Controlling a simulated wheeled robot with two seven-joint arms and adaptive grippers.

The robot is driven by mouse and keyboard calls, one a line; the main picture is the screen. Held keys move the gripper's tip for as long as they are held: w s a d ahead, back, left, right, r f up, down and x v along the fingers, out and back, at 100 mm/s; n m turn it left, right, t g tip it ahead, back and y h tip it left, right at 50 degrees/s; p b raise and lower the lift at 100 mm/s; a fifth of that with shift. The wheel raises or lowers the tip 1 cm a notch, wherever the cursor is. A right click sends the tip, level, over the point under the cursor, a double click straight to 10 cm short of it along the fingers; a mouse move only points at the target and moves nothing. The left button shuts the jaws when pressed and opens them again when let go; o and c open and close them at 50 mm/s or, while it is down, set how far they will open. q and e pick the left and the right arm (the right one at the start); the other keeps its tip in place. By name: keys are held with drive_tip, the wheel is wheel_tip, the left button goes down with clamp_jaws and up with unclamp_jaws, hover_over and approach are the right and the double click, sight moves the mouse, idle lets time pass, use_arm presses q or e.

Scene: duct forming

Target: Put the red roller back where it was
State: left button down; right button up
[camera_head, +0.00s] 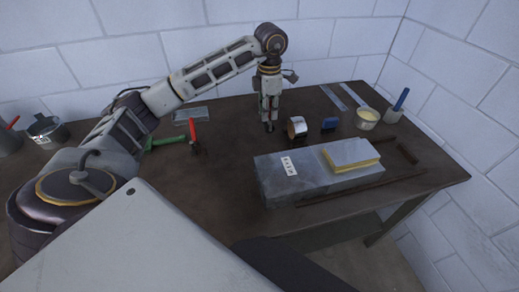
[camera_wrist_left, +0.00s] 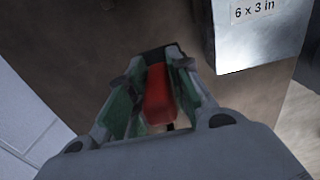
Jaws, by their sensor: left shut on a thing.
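My left gripper (camera_head: 269,122) points down over the back middle of the table (camera_head: 225,190), left of a silver tape roll. In the left wrist view my left gripper (camera_wrist_left: 155,85) is shut on a red piece (camera_wrist_left: 158,95), which I take to be the red roller. Only its red part shows clearly between the fingers; its other end is hidden. In the head view the held piece is mostly hidden by the gripper. Another red-handled tool (camera_head: 193,130) lies on the table to the left. My right gripper is not in view.
The grey metal duct (camera_head: 275,185) lies at the front right, with a yellow-edged pad (camera_head: 350,155) on it. Right of my gripper are the tape roll (camera_head: 297,127), a blue item (camera_head: 329,123) and a cream-filled cup (camera_head: 367,119). A green tool (camera_head: 160,141) lies left. The middle-left table is bare.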

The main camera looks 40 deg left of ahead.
sight(267, 125)
use_arm(q)
drive_tip(key=shift+s+a, duration=0.1)
drive_tip(key=shift+a, duration=0.1)
drive_tip(key=shift+f, duration=3.15)
drive_tip(key=shift+f, duration=1.85)
drive_tip(key=shift+f, duration=0.15)
drive_tip(key=c, duration=1.3)
unclamp_jaws()
drive_tip(key=shift+r, duration=6.15)
